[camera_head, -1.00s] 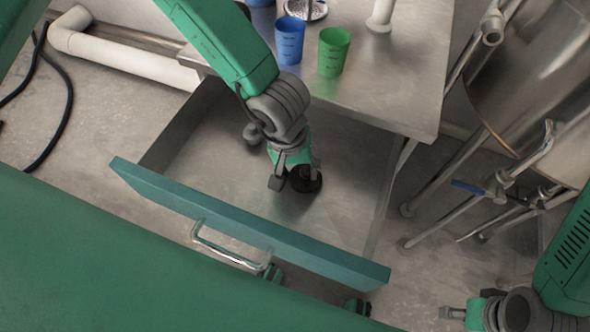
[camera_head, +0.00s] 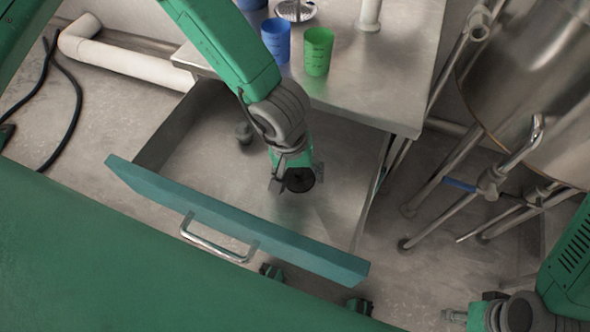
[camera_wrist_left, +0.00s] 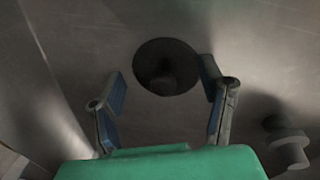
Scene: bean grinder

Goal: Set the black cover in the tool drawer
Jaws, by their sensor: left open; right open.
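The black cover (camera_head: 301,181) is a round dark disc with a knob, inside the open tool drawer (camera_head: 235,220). It also shows in the left wrist view (camera_wrist_left: 167,67), apparently lying on the drawer floor. My left gripper (camera_head: 296,178) is inside the drawer, pointing down at the cover. In the left wrist view its two fingers (camera_wrist_left: 162,88) are spread wide and the cover lies just beyond and between their tips, not gripped. My right gripper (camera_head: 453,315) is low at the right, outside the drawer, open and away from the cover.
A small grey object (camera_head: 244,132) stands in the drawer near its back; it also shows in the left wrist view (camera_wrist_left: 287,147). A blue cup (camera_head: 276,40) and a green cup (camera_head: 318,52) stand on the metal table (camera_head: 395,85). Pipes and a steel tank (camera_head: 530,80) are at right.

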